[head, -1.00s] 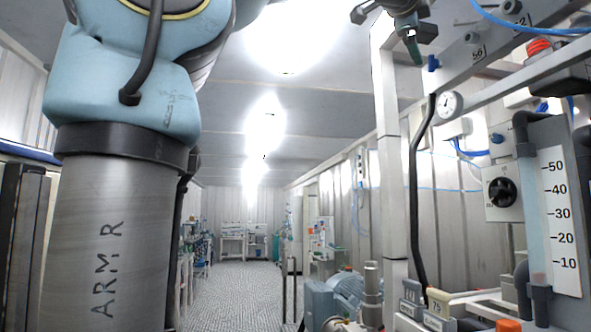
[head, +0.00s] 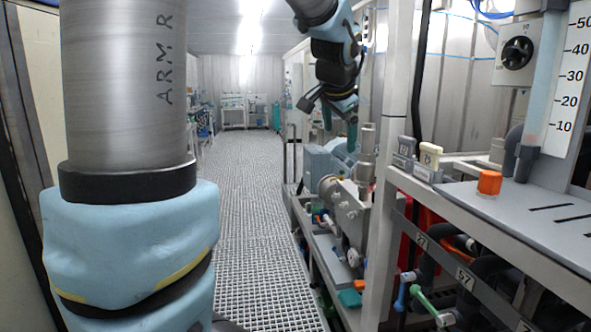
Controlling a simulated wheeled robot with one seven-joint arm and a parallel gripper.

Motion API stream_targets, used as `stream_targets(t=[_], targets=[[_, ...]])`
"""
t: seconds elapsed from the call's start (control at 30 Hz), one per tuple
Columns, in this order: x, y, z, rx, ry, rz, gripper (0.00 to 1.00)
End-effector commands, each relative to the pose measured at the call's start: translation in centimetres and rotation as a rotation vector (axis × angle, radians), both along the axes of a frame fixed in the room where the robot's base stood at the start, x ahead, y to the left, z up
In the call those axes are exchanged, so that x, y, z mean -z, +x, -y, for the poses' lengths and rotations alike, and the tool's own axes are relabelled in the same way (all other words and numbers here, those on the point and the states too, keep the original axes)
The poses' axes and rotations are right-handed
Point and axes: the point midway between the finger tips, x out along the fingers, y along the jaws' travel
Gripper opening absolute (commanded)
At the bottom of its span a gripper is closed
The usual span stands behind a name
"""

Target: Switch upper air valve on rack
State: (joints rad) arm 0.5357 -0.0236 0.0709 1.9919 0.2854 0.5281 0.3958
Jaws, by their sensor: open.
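My gripper (head: 340,129) hangs pointing down in the upper middle of the head view, left of the rack's white upright. Its teal fingers are apart and nothing shows between them. The rack (head: 490,232) fills the right side. Its upper panel with the small blue valves is out of view now, so I cannot see the upper air valve. Low on the rack, a blue-handled valve (head: 401,296) and a green-handled valve (head: 428,306) show near the number plates, well below and apart from my gripper.
An orange cap (head: 489,183) sits on the rack's grey shelf. A black rotary switch (head: 517,53) and a scaled flow tube (head: 546,95) are above. A pump with a grey motor (head: 322,168) stands below my gripper. The grated aisle floor (head: 245,220) is clear.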

Motion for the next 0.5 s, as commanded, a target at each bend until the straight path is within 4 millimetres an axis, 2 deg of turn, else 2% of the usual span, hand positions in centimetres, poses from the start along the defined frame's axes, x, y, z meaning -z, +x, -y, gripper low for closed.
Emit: stream_targets(t=[0.03, 0.13, 0.2, 0.33, 0.4, 0.5], targets=[[3.3, -0.9, -2.5, -0.085, -0.022, -0.071, 0.95], [8.9, -3.3, -6.5, -0.257, -0.076, -0.197, 0.95], [12.5, -5.7, -9.2, -0.386, -0.114, -0.285, 0.95], [17.9, -10.5, -13.2, -0.617, -0.178, -0.421, 0.95], [19.9, -12.9, -14.7, -0.72, -0.203, -0.476, 0.95], [21.8, -15.5, -16.0, -0.827, -0.229, -0.528, 0.95]])
